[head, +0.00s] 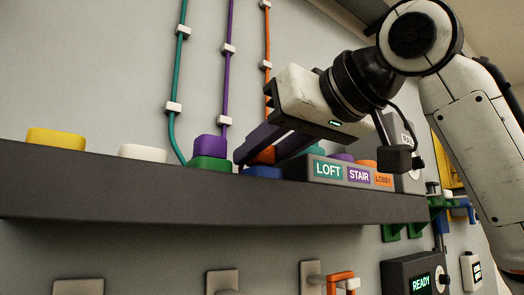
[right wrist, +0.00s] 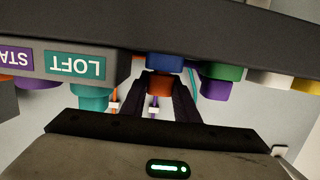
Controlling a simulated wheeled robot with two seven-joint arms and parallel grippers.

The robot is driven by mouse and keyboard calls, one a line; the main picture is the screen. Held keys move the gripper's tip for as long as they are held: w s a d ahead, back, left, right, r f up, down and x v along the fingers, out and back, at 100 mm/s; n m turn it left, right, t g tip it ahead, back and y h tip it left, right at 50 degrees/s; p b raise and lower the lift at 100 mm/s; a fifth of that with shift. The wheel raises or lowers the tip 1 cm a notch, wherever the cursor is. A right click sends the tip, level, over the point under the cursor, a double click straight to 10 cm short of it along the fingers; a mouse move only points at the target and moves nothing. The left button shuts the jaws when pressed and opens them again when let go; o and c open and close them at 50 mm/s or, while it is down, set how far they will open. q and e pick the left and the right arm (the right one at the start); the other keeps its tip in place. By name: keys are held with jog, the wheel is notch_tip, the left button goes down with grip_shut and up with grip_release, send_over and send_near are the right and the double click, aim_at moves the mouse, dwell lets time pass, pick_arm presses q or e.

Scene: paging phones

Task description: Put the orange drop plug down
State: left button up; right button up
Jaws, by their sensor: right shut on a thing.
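The orange drop plug (head: 263,155) is between the fingers of my right gripper (head: 257,157), which is shut on it. In the right wrist view the plug (right wrist: 160,83) sits between the two dark fingertips (right wrist: 163,92). It is in line with a blue block (head: 262,172) on the shelf and looks close against it; I cannot tell whether they touch. The fingers hide part of the plug in the head view. My left gripper is out of view.
The dark shelf (head: 150,192) also carries a purple plug (head: 209,146) on a green block (head: 211,164), a white block (head: 143,152) and a yellow block (head: 55,139). Right of the gripper stands a box labelled LOFT, STAIR and LOBBY (head: 343,172). Cables run down the wall.

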jog(key=o, duration=1.1)
jog(key=shift+c, duration=0.2)
jog(key=shift+s+d+r, duration=0.1)
jog(key=shift+s+d, duration=0.1)
jog(key=shift+s, duration=0.1)
jog(key=b+v, duration=0.3)
jog(key=v, duration=0.8)
